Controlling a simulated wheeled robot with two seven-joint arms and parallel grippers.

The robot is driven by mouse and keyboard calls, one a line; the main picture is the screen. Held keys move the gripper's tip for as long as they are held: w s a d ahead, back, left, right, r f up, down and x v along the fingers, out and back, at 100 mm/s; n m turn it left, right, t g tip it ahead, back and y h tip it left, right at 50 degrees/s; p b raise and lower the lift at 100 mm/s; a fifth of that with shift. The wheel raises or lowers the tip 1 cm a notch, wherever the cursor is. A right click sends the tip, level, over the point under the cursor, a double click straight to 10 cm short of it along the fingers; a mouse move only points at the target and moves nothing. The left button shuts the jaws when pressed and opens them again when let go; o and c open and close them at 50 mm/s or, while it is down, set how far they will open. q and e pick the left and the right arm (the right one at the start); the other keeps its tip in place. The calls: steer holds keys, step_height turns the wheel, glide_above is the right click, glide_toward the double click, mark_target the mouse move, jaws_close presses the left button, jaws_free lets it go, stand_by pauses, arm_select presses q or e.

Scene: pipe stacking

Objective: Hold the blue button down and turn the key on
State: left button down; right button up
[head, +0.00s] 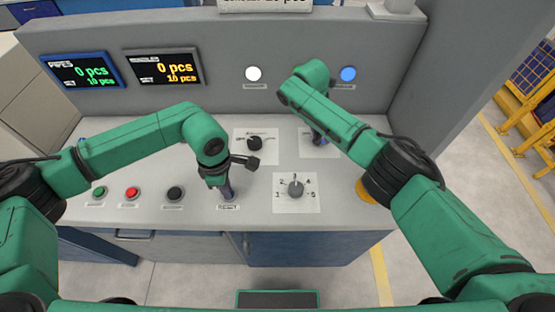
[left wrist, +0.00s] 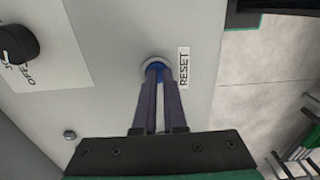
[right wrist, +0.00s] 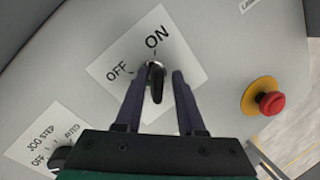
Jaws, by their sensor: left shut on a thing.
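The blue button (left wrist: 154,68), labelled RESET, sits in a silver ring on the sloped panel; most of it is hidden behind my left fingertips. My left gripper (left wrist: 157,76) has its fingers nearly together and its tips on the button. In the head view my left gripper (head: 229,192) points down at the panel's front edge. The key switch (right wrist: 155,80) is on a white OFF/ON label (right wrist: 165,45) in the right wrist view. My right gripper (right wrist: 160,73) is open, with one finger on each side of the key. The key is closer to the left finger and looks untouched by the right one.
A red emergency stop (right wrist: 270,102) on a yellow base is right of the key. A numbered dial (head: 295,188) and another selector (head: 255,143) lie between my grippers. Green, red and black buttons (head: 132,193) line the front left. Two displays (head: 80,70) stand behind.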

arm_select(q)
steer(key=shift+s+f, duration=0.15)
steer(key=shift+f, duration=0.1)
arm_select(e)
steer(key=shift+a+f, duration=0.15)
steer(key=shift+w+r, duration=0.1)
steer(key=shift+r, duration=0.1)
steer(key=v, duration=0.2)
steer(key=d+v, duration=0.1)
steer(key=v, duration=0.3)
steer(key=shift+d+r, duration=0.3)
steer(key=shift+r, duration=0.15)
steer(key=shift+w+f, duration=0.1)
steer(key=shift+w, duration=0.1)
arm_select(q)
step_height(320, 180, up, 10)
steer(key=shift+w+r, duration=0.15)
steer(key=shift+w, duration=0.2)
